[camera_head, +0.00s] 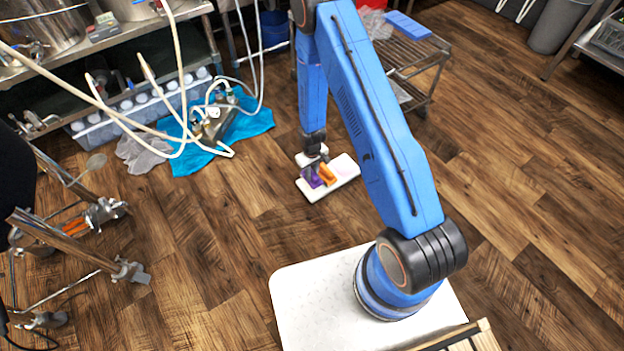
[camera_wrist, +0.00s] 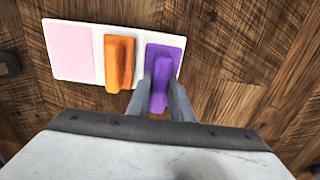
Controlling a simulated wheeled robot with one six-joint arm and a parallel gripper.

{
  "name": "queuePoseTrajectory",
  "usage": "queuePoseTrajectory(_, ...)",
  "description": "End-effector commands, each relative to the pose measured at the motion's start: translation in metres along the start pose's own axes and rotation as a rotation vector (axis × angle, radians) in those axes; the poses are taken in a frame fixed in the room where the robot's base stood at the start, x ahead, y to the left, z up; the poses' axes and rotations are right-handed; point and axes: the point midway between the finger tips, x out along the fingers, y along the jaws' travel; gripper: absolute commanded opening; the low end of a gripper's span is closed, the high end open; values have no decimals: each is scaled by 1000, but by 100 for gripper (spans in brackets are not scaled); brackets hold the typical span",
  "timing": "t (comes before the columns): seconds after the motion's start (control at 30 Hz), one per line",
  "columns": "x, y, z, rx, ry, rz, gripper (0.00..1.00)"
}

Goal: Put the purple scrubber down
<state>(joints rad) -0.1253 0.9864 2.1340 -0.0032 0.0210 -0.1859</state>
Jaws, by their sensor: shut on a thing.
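The purple scrubber (camera_wrist: 162,72) is between the two fingers of my gripper (camera_wrist: 162,90), which is shut on it. In the wrist view it lies over the right end of a white board (camera_wrist: 140,67). In the head view the purple scrubber (camera_head: 315,179) and my gripper (camera_head: 316,165) are over the same white board (camera_head: 344,181) on the floor. I cannot tell whether the scrubber touches the board. An orange scrubber (camera_wrist: 119,62) is on the board just left of the purple one. My fingers hide part of the purple scrubber.
A pink patch (camera_wrist: 75,55) covers the board's left end in the wrist view. In the head view a blue cloth (camera_head: 245,125) with a metal fitting and hoses lies left of the board. Wooden floor around the board is clear.

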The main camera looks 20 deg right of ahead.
Motion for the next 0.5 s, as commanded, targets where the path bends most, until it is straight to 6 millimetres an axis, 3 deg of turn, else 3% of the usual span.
queuePoseTrajectory(0.33, 35, 0, 0, 0, -2, 0, 0)
queuePoseTrajectory(0.5, 42, 0, 0, 0, -1, 0, 0)
